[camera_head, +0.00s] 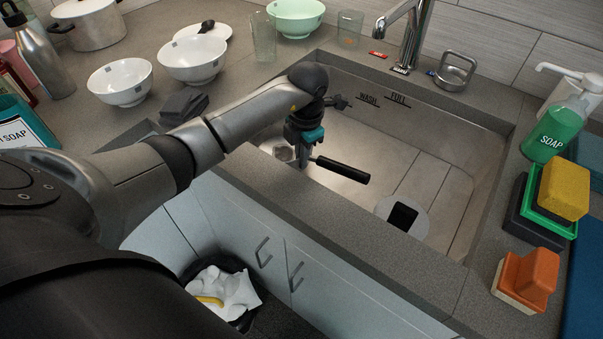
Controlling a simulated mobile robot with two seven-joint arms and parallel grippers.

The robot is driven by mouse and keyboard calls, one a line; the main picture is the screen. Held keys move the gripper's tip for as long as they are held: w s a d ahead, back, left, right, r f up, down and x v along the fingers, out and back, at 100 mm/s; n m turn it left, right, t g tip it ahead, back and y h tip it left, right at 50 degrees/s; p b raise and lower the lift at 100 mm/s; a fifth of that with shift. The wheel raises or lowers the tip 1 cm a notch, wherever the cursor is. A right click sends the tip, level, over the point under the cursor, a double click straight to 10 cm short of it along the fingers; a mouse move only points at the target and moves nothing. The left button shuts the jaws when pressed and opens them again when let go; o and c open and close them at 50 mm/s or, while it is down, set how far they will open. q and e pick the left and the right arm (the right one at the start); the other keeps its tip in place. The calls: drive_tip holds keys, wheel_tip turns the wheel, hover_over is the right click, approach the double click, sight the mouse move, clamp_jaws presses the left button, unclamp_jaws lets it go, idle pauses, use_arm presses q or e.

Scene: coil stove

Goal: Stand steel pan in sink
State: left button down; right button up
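My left arm reaches in from the left over the sink (437,170), and my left gripper (304,152) points down inside the basin near its left end. A black handle (342,170) with a short metal neck sticks out to the right beside the fingertips. It looks like the handle of the steel pan, but no pan body shows clearly; my arm and the sink's front edge hide that area. I cannot tell whether the fingers are closed on the neck. My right gripper is out of view.
A faucet (411,35) stands behind the sink. White bowls (192,60), a drinking glass (263,38) and a green bowl (296,17) are on the left and back counter. Soap (548,135), sponges (564,190) and an orange brush (526,280) line the right. The basin's right half is mostly clear.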

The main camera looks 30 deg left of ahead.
use_arm(q)
drive_tip(key=shift+w+f, duration=0.1)
drive_tip(key=shift+f, duration=0.7)
drive_tip(key=shift+f+b, duration=0.6)
drive_tip(key=shift+f, duration=1.05)
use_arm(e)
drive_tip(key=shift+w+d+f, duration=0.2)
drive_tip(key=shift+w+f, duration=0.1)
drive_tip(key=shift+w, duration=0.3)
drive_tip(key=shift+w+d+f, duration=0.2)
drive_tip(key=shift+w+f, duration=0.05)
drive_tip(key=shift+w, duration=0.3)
use_arm(q)
drive_tip(key=shift+f, duration=0.1)
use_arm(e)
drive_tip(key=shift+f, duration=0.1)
use_arm(q)
drive_tip(key=c, duration=1.5)
unclamp_jaws()
drive_tip(key=shift+f, duration=0.15)
drive_tip(key=o, duration=0.5)
drive_tip(key=shift+c, duration=0.2)
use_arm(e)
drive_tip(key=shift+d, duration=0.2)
